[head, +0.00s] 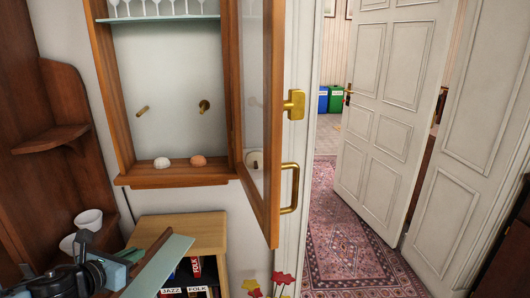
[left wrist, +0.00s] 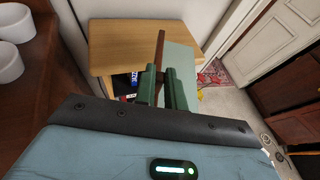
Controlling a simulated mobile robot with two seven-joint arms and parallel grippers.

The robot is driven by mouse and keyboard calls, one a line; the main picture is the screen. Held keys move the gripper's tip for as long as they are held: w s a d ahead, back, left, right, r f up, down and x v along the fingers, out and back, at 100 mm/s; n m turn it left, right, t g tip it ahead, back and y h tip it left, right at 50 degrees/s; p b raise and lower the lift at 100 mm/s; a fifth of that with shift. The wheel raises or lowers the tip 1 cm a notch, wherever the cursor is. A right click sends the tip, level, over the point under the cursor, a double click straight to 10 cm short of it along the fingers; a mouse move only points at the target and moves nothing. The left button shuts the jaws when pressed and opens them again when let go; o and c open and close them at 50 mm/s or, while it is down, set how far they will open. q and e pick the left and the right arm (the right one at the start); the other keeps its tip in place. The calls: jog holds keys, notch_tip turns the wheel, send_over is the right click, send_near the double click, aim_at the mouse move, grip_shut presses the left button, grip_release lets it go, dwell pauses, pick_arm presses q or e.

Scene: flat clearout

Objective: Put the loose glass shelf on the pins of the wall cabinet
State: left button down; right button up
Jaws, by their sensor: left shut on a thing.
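The loose glass shelf (head: 163,268) is a pale green pane at the lower left of the head view, tilted, below the cabinet. My left gripper (head: 122,266) is shut on it. In the left wrist view the pane (left wrist: 180,58) stands out beyond the green fingers (left wrist: 163,82), with a dark brown strip beside it. The wall cabinet (head: 175,178) is wooden and open at the front. Two brass pins, a left one (head: 142,111) and a right one (head: 204,106), stick out of its back, with nothing on them. My right gripper is out of view.
The cabinet's glazed door (head: 273,130) stands open toward me at right. An upper shelf (head: 160,18) holds several stemmed glasses. A white and an orange shell-like object (head: 198,160) lie on the cabinet floor. A low bookcase (head: 205,228) stands below; white cups (head: 88,220) are at left.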

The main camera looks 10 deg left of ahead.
pick_arm(q)
send_over(166, 277)
jog(key=shift+a, duration=0.1)
jog(key=s+d+r+n+y, duration=0.1)
jog(key=d+r, duration=0.1)
jog(key=d, duration=0.7)
jog(key=shift+s+d+r+y, duration=0.3)
jog(key=shift+s+r, duration=0.05)
dwell(1.0)
jog(key=s+f, duration=0.3)
jog(key=s, duration=0.5)
dwell(0.7)
